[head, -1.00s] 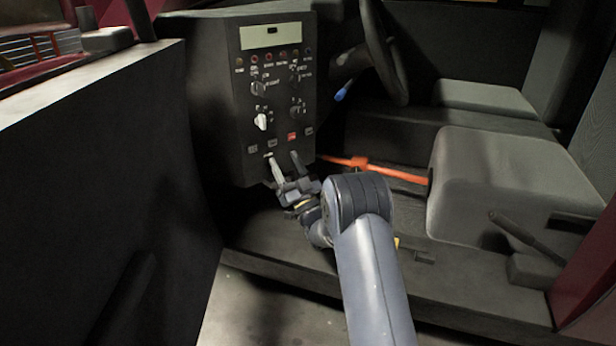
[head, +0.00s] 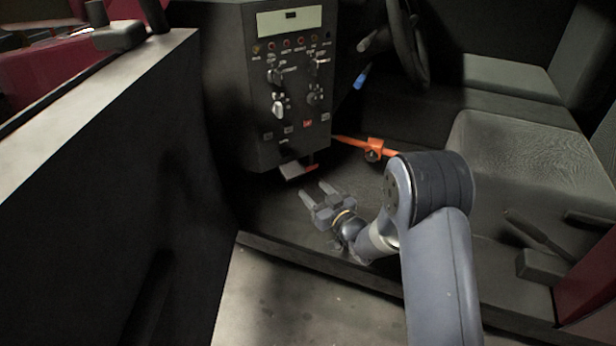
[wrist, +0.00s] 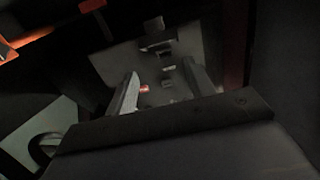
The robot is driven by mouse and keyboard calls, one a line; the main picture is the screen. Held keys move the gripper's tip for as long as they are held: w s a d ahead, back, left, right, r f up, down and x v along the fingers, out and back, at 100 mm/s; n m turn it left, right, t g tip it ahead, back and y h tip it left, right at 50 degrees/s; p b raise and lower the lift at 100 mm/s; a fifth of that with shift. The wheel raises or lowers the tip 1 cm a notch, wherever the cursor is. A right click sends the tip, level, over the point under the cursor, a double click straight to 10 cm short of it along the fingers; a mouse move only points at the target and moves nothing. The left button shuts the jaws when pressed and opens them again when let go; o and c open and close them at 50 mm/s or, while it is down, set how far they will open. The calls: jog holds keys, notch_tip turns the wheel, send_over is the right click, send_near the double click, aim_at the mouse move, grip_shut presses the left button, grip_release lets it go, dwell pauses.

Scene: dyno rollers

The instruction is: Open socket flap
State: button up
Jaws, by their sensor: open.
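A small light-grey flap (head: 292,170) juts out at the lower edge of the dark control console (head: 262,150) in the head view. It looks tilted outward; what lies behind it is hidden. My gripper (head: 317,188) is open and empty, just below and to the right of the flap, its two fingers apart and pointing up toward the console. No contact between fingers and flap shows. In the wrist view my gripper's fingers (wrist: 163,90) are spread, with a grey panel and a small red mark beyond them. I cannot make out the flap clearly there.
An orange bar (head: 372,147) runs to the right of the console, behind my gripper. The steering wheel (head: 405,45) is above it and a grey seat (head: 510,150) is at right. A dark wall (head: 120,190) stands at left. The floor below the console is clear.

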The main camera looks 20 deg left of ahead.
jog(key=b+x, duration=0.1)
jog(key=x, duration=0.6)
jog(key=shift+w+a, duration=0.25)
jog(key=shift+a, duration=0.05)
jog(key=shift+c, duration=0.3)
grip_shut()
jog(key=shift+o, duration=0.3)
grip_release()
jog(key=shift+d, duration=0.15)
jog(key=p+v, duration=0.1)
jog(key=v, duration=0.9)
jog(key=shift+s+d+p, duration=0.25)
jog(key=shift+s+p, duration=0.05)
jog(key=shift+p, duration=0.1)
